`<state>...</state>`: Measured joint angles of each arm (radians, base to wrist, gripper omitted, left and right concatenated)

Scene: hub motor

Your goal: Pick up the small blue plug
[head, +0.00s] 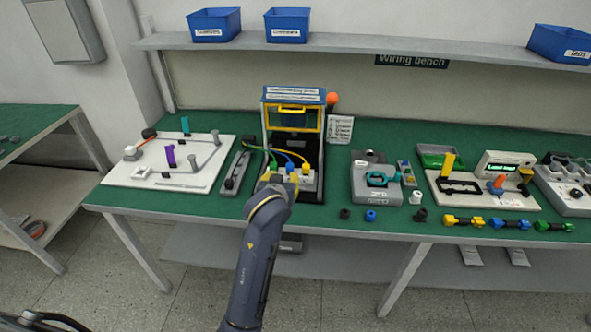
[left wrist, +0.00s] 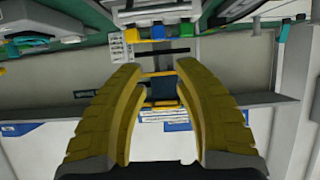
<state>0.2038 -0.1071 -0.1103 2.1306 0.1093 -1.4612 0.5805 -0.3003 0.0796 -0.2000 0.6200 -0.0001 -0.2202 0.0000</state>
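Two small blue things fit the name in the head view. A blue plug (head: 289,167) stands between a green and a yellow one at the wired station, and a short blue cylinder (head: 370,215) stands on the bench's front strip. I cannot tell which one is meant. My left gripper (head: 280,181) is at the front of the wired station, partly covering it. In the left wrist view its yellow fingers (left wrist: 158,66) are apart with nothing held between them; the blue plug (left wrist: 157,31) shows beyond the tips, apart from them. My right gripper is not in view.
The yellow-framed station (head: 293,95) rises behind the plugs. A white board (head: 120,175) lies left, a grey fixture (head: 365,188) right. Black and white small parts flank the blue cylinder, with connectors (head: 510,223) further right. A shelf (head: 400,45) overhangs the back.

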